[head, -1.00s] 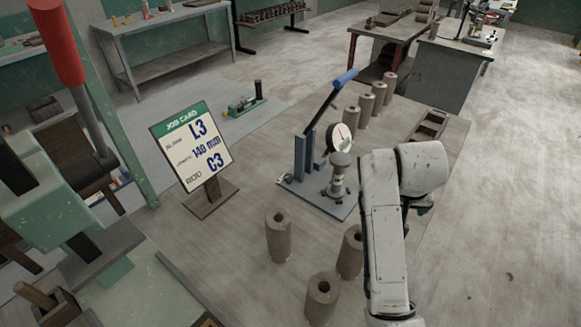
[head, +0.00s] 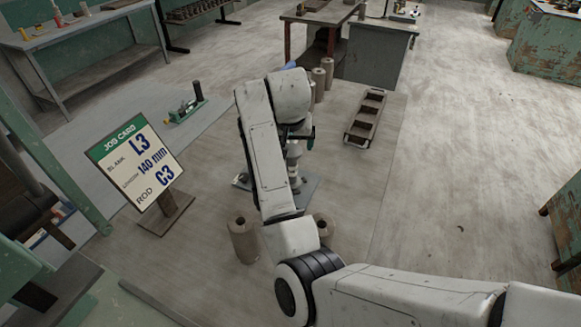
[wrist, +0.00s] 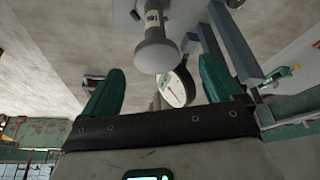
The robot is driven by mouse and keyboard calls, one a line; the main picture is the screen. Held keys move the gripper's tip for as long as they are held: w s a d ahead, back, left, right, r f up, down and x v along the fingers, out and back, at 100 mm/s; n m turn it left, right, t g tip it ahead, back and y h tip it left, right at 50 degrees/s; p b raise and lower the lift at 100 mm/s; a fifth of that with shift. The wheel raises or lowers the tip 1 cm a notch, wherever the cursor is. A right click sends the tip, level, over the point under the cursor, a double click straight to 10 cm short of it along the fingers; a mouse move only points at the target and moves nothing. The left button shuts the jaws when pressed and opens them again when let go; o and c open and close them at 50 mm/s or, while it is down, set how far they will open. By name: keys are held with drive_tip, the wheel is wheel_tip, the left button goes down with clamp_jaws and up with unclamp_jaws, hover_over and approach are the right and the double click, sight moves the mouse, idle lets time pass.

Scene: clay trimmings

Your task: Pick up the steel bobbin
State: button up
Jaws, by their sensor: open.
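The steel bobbin (wrist: 156,52), a grey metal spool with wide ends and a small label on its waist, shows at the top middle of the wrist view. In the head view the bobbin (head: 294,165) is partly hidden behind my arm, on the press's blue-grey base plate (head: 308,188). My gripper (wrist: 162,66) is open, its two green fingers apart, with the bobbin seen between and beyond them. Nothing is held. In the head view my gripper (head: 302,136) is mostly hidden by my wrist, above the bobbin.
The round dial gauge (wrist: 177,88) and the press's blue uprights (wrist: 232,42) stand close to the bobbin. Clay cylinders (head: 243,240) stand in front, others behind. A brown slotted tray (head: 366,120) lies right. The job card (head: 137,163) stands left. Floor at right is clear.

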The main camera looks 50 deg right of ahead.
sight(291, 150)
drive_tip(key=p+x, duration=0.1)
drive_tip(key=x, duration=0.4)
drive_tip(key=shift+s+d+f, duration=0.1)
drive_tip(key=shift+s, duration=0.1)
clamp_jaws()
idle(0.6)
